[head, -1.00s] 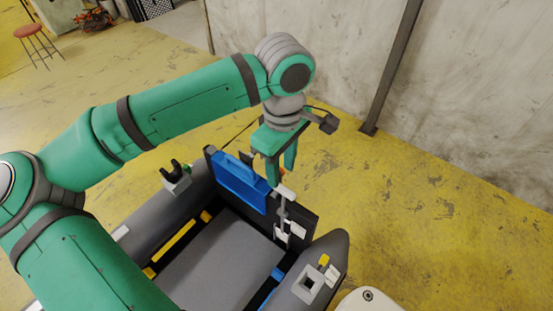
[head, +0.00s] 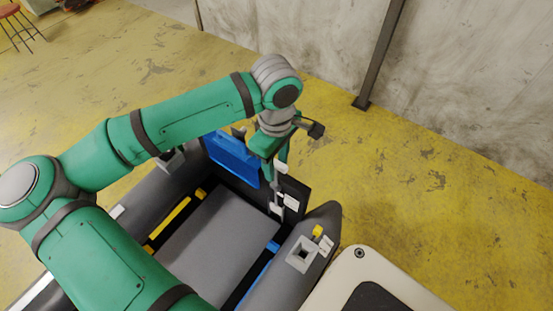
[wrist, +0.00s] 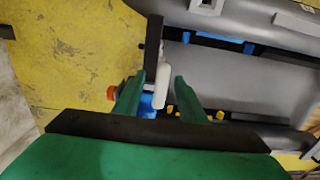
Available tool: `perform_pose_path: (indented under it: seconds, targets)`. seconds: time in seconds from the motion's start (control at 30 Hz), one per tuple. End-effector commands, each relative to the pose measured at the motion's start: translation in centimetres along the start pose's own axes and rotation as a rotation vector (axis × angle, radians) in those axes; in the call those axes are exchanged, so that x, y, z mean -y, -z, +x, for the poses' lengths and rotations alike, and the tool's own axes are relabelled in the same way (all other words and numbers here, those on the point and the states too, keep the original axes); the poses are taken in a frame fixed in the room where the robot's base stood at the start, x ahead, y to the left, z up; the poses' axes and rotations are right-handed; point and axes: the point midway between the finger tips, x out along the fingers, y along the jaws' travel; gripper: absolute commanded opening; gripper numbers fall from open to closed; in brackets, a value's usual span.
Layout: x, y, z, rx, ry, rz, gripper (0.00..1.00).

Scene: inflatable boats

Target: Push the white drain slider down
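The white drain slider (head: 281,168) stands on a thin rod at the dark stern board (head: 293,188) of the inflatable boat. In the wrist view, its long white top (wrist: 162,85) lies between my two green fingers. My gripper (wrist: 159,78) is open around it. The left finger is close to the white piece, and a gap shows on the right finger's side. In the head view, my gripper (head: 275,170) is at the slider's height, and its fingers partly cover the rod. I cannot tell whether a finger touches the slider.
A blue panel (head: 230,158) sits on the stern board left of my gripper. Grey tubes (head: 280,270) flank the boat floor (head: 215,240). A yellow-capped fitting (head: 317,231) is on the right tube. A beige body (head: 350,285) stands at front right.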

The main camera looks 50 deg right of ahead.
Motion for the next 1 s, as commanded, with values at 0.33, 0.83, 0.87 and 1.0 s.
perform_pose_path:
  seconds: [0.33,0.83,0.87,1.0]
  targets:
    - [0.0,0.0,0.0,0.000,0.000,0.000,0.00]
    - [-0.1,0.0,1.1,-0.001,-0.002,-0.001,0.00]
    - [-0.1,0.0,1.1,-0.001,-0.003,-0.001,0.00]
    - [-0.1,0.0,1.6,0.000,-0.004,-0.001,0.00]
